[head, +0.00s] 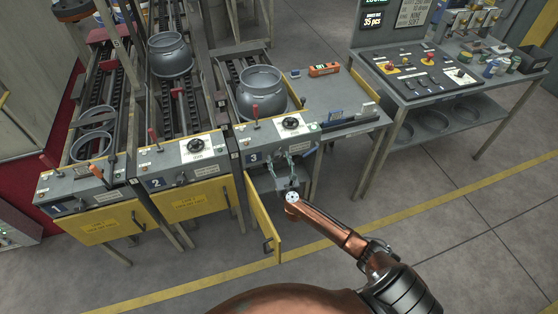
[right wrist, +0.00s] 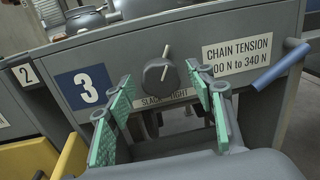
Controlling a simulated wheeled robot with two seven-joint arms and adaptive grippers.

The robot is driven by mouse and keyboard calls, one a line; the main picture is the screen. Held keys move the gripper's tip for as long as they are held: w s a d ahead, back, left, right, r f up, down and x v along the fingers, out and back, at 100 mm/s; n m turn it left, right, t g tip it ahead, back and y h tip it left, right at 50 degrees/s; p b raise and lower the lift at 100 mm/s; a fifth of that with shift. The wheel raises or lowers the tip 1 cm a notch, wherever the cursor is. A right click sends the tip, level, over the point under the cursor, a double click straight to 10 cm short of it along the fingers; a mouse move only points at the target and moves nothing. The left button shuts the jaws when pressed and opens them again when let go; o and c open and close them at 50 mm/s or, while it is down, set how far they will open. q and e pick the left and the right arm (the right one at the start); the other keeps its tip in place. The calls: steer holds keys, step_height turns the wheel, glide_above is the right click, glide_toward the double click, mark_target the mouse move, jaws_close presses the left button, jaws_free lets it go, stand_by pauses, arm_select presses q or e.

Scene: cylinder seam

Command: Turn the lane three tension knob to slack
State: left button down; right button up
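The lane three tension knob (right wrist: 160,72) is a dark grey round knob on the front panel marked 3 (right wrist: 87,88) in the right wrist view. Its white pointer line points up and slightly right. A SLACK and TIGHT label (right wrist: 168,97) sits below it, partly covered by my fingers. My right gripper (right wrist: 163,90) is open, its green-padded fingers spread either side of the knob and just below it, with no visible contact. In the head view, my right gripper (head: 281,164) is at the lane 3 panel (head: 253,156); the knob is too small to read. My left gripper is not in view.
A yellow door (head: 262,222) hangs open below lane 3, left of my right arm. A chain tension plate (right wrist: 237,55) reads up to 340 N. A black dial (head: 291,122) and red lever (head: 255,111) stand on top. A grey pot (head: 261,95) sits on lane 3.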

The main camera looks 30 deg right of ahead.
steer(key=c, duration=1)
